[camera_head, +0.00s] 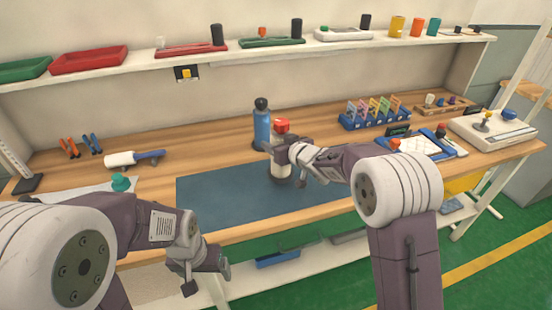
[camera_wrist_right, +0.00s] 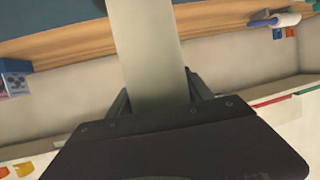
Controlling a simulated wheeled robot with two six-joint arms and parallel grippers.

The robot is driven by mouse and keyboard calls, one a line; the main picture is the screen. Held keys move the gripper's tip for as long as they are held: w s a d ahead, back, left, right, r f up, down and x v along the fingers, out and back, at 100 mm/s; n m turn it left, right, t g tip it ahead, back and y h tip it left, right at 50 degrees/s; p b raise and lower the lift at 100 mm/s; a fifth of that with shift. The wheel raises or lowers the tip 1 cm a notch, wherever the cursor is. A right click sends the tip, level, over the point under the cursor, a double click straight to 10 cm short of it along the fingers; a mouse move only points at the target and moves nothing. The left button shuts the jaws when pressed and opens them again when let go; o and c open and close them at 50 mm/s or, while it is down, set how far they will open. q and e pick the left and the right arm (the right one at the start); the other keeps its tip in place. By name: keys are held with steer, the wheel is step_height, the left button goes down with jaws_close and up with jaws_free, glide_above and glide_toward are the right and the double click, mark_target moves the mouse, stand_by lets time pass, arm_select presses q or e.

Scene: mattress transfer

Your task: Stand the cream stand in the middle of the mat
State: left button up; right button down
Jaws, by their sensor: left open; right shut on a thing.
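The cream stand (camera_head: 281,171) is an upright pale cylinder over the dark blue mat (camera_head: 225,195), toward the mat's back middle. My right gripper (camera_head: 284,152) is shut around its upper part. In the right wrist view the stand (camera_wrist_right: 148,50) shows as a pale column between the fingers (camera_wrist_right: 160,100). A red top (camera_head: 281,126) shows just above the gripper; I cannot tell whether it belongs to the stand. Whether the stand's foot touches the mat is unclear. My left gripper (camera_head: 206,280) is open and empty, low in front of the table edge.
A blue bottle (camera_head: 262,128) stands close behind the stand. A blue rack (camera_head: 375,115), a blue tray (camera_head: 418,146) and a scale-like device (camera_head: 492,130) are at the right. A white-and-blue tool (camera_head: 133,158) and a teal-knobbed thing (camera_head: 121,182) lie left. The mat's left part is clear.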

mark_target(277, 174)
steer(key=f+b, duration=0.1)
steer(key=f, duration=0.3)
steer(key=shift+a, duration=0.2)
steer(key=shift+f, duration=0.1)
steer(key=shift+c, duration=2.1)
jaws_free()
steer(key=shift+f, duration=0.1)
